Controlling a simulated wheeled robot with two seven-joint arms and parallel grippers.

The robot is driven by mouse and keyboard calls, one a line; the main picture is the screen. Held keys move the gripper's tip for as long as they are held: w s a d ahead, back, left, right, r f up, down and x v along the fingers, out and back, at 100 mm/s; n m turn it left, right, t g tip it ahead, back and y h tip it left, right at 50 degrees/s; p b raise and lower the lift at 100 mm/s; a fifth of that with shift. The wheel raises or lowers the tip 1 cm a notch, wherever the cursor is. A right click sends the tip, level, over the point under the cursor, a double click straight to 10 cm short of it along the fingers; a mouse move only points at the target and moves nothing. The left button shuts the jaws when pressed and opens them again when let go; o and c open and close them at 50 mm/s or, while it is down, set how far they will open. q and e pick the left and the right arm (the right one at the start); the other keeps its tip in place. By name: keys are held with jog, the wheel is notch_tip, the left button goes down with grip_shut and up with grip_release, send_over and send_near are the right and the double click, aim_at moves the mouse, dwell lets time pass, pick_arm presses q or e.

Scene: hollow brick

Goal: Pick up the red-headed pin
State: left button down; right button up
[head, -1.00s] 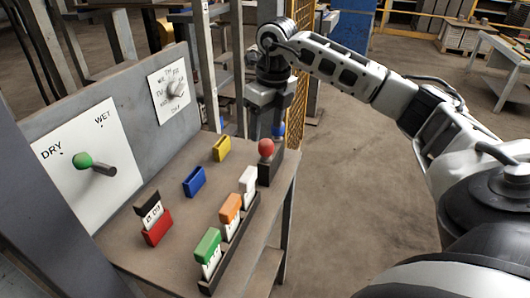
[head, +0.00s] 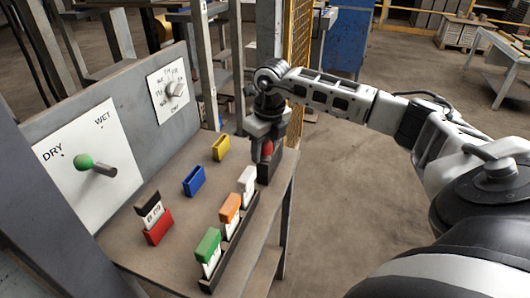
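The red-headed pin (head: 267,148) stands in a dark block (head: 269,172) at the far right corner of the wooden table. My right gripper (head: 266,152) points down over it, with its fingers around the red head and partly covering it. I cannot tell whether the fingers press on the head or stand apart from it. The blue-headed pin, seen earlier behind the red one, is hidden now. My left gripper is not in view.
White, orange and green tagged blocks stand in a dark rack (head: 232,246) on the table's right side. Blue (head: 194,181), yellow (head: 221,147) and red (head: 158,228) holders stand further left.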

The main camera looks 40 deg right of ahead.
jog(key=c, duration=0.6)
jog(key=shift+r, duration=0.2)
